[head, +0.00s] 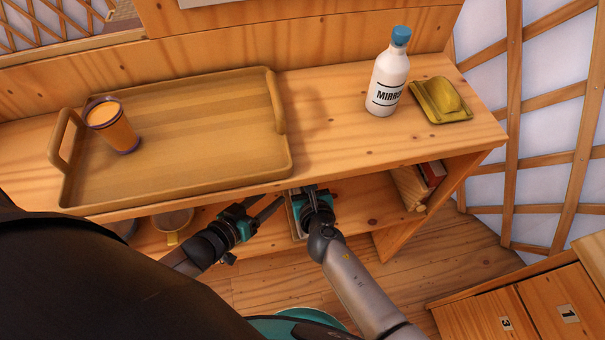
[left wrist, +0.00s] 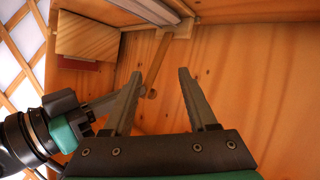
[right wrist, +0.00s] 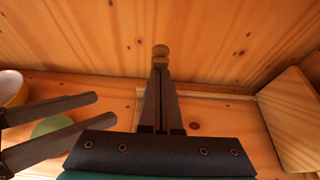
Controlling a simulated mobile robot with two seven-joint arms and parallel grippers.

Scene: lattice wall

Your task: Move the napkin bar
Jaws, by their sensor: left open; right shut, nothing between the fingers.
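The napkin holder shows as a pale edge (head: 296,222) on the lower shelf, largely hidden by my right gripper (head: 309,189). The napkin bar seems to be the slim wooden bar (left wrist: 158,62) by the holder's corner (left wrist: 178,30) in the left wrist view. My left gripper (head: 268,203) is open and empty, left of the right one.
The upper shelf carries a tray (head: 200,130) with an orange cup (head: 112,127), a white bottle (head: 387,80) and a yellow dish (head: 440,100). Its front edge overhangs both grippers. Below stand a mug (head: 173,220) at left and books (head: 409,188) at right.

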